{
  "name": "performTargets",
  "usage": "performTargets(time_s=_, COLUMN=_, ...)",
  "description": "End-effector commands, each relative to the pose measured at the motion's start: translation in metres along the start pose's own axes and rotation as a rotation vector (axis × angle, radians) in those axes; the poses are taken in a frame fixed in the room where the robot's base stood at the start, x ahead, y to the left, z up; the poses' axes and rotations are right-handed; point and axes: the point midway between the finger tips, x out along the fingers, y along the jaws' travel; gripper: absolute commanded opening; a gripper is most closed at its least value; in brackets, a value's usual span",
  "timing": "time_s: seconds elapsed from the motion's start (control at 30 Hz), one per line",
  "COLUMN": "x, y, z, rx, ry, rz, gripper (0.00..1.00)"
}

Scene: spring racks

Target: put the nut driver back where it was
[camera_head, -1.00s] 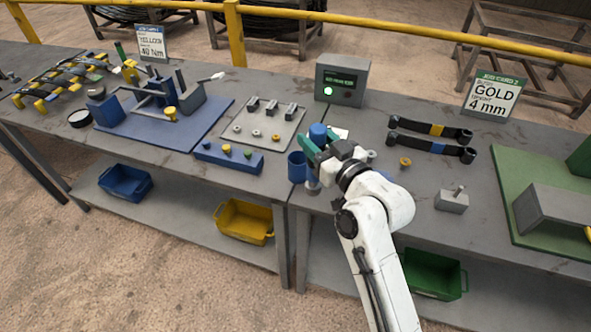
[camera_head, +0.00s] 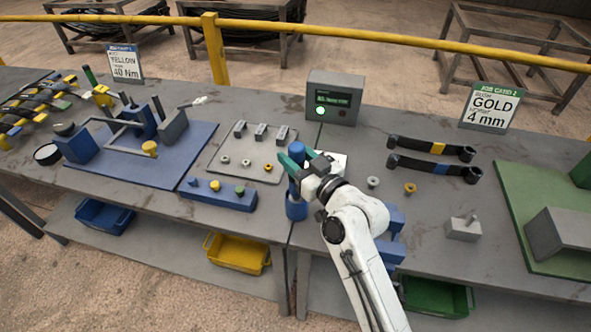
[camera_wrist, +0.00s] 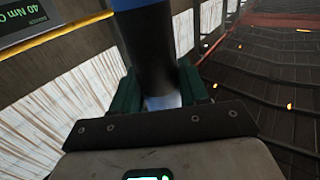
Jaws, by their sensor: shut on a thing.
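The nut driver (camera_head: 296,150) has a blue top and a dark body. It stands about upright in my gripper (camera_head: 304,165), whose green fingers are shut on it. In the wrist view the driver (camera_wrist: 155,50) rises between the two green fingers (camera_wrist: 160,98), dark below and blue at the top. A blue cup-like holder (camera_head: 296,209) stands at the table's front edge, directly under the driver in the head view. The driver's lower end is hidden; I cannot tell whether it is inside the holder or just above it.
A grey control box (camera_head: 335,97) with a green light stands behind my gripper. A white block (camera_head: 333,159) sits close by. A blue rack block (camera_head: 218,195) lies to the left, and dark wrenches (camera_head: 433,158) to the right. Blue parts (camera_head: 393,222) show beside my arm.

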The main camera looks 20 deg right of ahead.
Motion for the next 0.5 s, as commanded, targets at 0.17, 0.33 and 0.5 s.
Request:
performTargets(time_s=0.17, x=0.0, y=0.001, z=0.015, rx=0.002, ry=0.004, rz=0.002, gripper=0.0)
performTargets(time_s=0.33, x=0.0, y=0.001, z=0.034, rx=-0.001, ry=0.005, rz=0.002, gripper=0.0)
performTargets(time_s=0.5, x=0.0, y=0.001, z=0.037, rx=-0.001, ry=0.006, rz=0.002, gripper=0.0)
